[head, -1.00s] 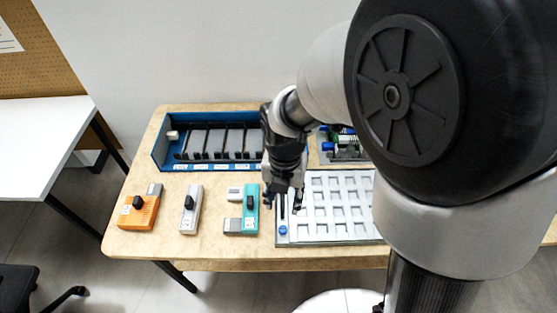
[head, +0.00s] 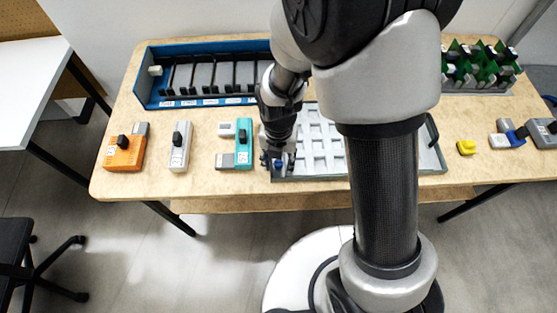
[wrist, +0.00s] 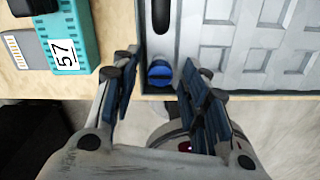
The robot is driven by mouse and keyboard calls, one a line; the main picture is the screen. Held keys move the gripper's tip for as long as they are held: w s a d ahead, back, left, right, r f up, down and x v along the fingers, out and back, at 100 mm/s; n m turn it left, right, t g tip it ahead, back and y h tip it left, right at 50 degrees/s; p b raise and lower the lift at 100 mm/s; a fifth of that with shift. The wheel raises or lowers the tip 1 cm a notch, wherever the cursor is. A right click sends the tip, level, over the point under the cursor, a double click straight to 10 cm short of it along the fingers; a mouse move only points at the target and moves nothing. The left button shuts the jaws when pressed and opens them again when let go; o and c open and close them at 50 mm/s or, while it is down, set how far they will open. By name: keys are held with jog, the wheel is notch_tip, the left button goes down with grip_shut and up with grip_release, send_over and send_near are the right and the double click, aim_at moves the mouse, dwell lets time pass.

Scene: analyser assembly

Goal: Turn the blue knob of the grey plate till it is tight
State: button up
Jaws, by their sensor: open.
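The grey plate (head: 436,160) lies on the table with rows of light square recesses; it fills the upper right of the wrist view (wrist: 222,45). The blue knob (wrist: 160,73) sits at the plate's near left corner, below a dark slot. In the head view the knob (head: 279,165) shows between my fingers. My gripper (head: 278,160) is open and points down at that corner. In the wrist view its fingers (wrist: 158,82) stand one on each side of the knob, with gaps visible. I cannot tell whether the fingertips are level with it.
A teal module (head: 244,152) lies close left of the plate, near my left finger. A grey module (head: 180,146) and an orange one (head: 125,153) lie further left. A blue rack (head: 150,92) stands behind. A yellow block (head: 466,147) lies at the right.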

jog(key=shift+c, duration=0.2)
grip_shut()
dwell(0.4)
jog(key=shift+m, duration=0.4)
